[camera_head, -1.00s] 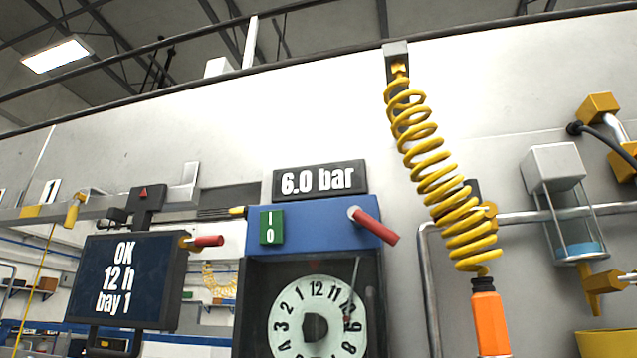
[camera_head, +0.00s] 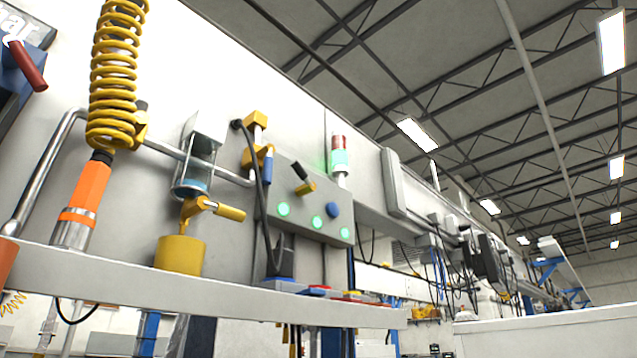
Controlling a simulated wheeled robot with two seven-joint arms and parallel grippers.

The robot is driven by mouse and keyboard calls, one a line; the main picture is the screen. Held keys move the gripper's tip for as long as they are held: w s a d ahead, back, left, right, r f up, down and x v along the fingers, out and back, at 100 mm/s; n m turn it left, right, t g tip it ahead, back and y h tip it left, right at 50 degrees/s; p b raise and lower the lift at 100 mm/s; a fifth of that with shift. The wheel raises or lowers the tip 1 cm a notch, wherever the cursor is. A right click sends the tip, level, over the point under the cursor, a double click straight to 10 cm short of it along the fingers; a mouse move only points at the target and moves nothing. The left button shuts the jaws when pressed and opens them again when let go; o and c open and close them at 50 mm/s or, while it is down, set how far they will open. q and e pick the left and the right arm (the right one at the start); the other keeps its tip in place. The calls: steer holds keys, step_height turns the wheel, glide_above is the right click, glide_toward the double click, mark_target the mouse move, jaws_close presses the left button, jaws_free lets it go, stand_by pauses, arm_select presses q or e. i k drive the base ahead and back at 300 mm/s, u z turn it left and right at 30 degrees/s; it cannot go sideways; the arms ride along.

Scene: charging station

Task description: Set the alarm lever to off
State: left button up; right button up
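A grey control box (camera_head: 300,228) is on the wall near the middle of the view. On its front is a lever with a black handle (camera_head: 299,170) tilted up to the left and a yellow base (camera_head: 306,187). Lit green lamps (camera_head: 317,221) and a blue round knob (camera_head: 333,211) sit below and beside it. A red and green light tower (camera_head: 339,158) stands above the box. A red-handled lever (camera_head: 27,65) on a blue panel shows at the left edge. No label reading alarm is legible. Neither of my grippers is in view.
A grey shelf edge (camera_head: 190,292) runs below the box. A yellow coiled hose (camera_head: 116,75) with an orange end (camera_head: 85,190) hangs at left. A black cable (camera_head: 262,185) hangs beside the box.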

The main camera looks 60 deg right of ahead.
mark_target(300, 171)
steer(key=z, duration=1.8)
